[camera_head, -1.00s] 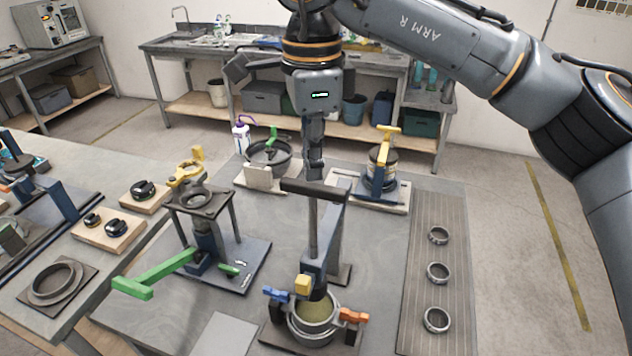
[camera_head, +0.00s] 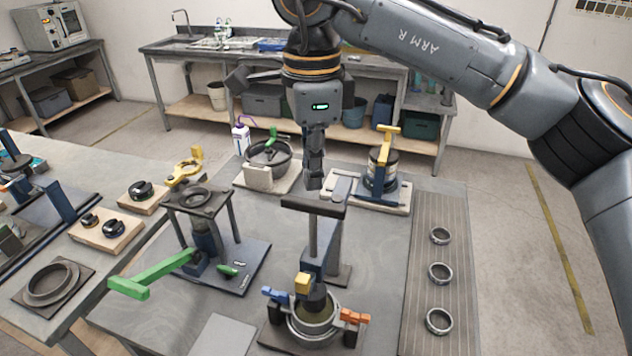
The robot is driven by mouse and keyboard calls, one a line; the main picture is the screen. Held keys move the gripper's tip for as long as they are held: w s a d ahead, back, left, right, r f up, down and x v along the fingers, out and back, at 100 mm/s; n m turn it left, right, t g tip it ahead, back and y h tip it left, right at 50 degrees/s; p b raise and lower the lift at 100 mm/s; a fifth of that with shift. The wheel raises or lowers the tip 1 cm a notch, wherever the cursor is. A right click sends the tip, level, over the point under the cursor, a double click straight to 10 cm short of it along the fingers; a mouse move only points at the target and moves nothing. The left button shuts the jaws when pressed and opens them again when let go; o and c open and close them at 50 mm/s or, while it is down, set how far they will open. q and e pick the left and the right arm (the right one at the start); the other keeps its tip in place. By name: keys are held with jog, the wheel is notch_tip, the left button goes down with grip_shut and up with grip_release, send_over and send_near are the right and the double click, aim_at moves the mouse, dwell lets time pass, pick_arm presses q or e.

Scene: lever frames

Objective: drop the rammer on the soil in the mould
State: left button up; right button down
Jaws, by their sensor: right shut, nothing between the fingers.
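The rammer (camera_head: 313,229) stands upright with its dark T-handle at the top and its dark foot (camera_head: 316,298) low over the mould. The round metal mould (camera_head: 313,334) sits on a dark base, with a blue clamp at its left and an orange one at its right. Some tan soil shows inside the mould; whether the foot touches it I cannot tell. My right gripper (camera_head: 314,184) points down just above the rammer's handle, shut and empty. My left gripper is not in view.
A stand with a long green lever (camera_head: 152,273) is left of the mould. A ribbed mat (camera_head: 437,300) with 3 metal rings lies to the right. A yellow-handled device (camera_head: 383,165) and a black pan (camera_head: 268,156) stand behind. A grey plate (camera_head: 222,336) lies at front left.

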jog(key=shift+r, duration=0.15)
dwell(0.3)
